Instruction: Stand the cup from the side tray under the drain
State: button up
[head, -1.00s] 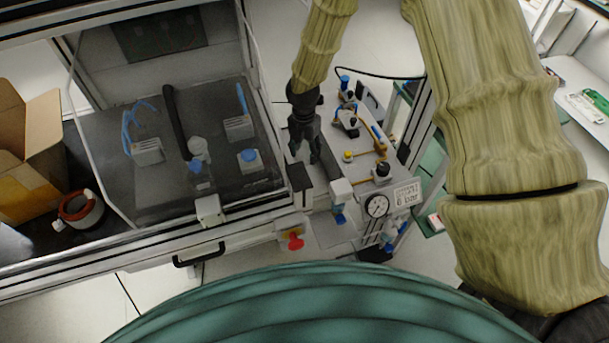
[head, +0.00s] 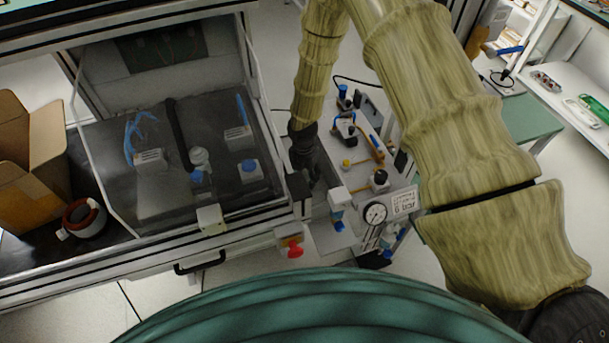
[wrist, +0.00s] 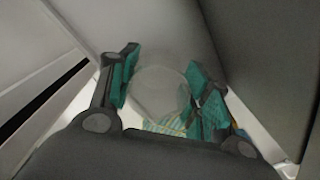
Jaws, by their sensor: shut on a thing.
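In the wrist view a clear, round-mouthed cup (wrist: 158,92) sits between the teal pads of my gripper (wrist: 160,95), which is shut on it. In the head view my gripper (head: 305,178) points down between the enclosed bench and the air-service panel, beside a dark block at the bench corner. The cup cannot be made out there. A white unit with a blue lower end (head: 337,212), which may carry the drain, is just right of and nearer than my gripper. I cannot pick out the side tray with certainty.
A pressure gauge (head: 375,213) and a "6 bar" sign (head: 404,200) stand right of the white unit. A red knob (head: 294,251) sticks out at the bench front. An open cardboard box (head: 30,160) is at the left. Pale walls stand close around the gripper in the wrist view.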

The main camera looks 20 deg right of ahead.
jog(key=shift+f, duration=0.15)
jog(key=shift+f, duration=0.2)
jog(key=o, duration=0.9)
jog(key=shift+b, duration=0.3)
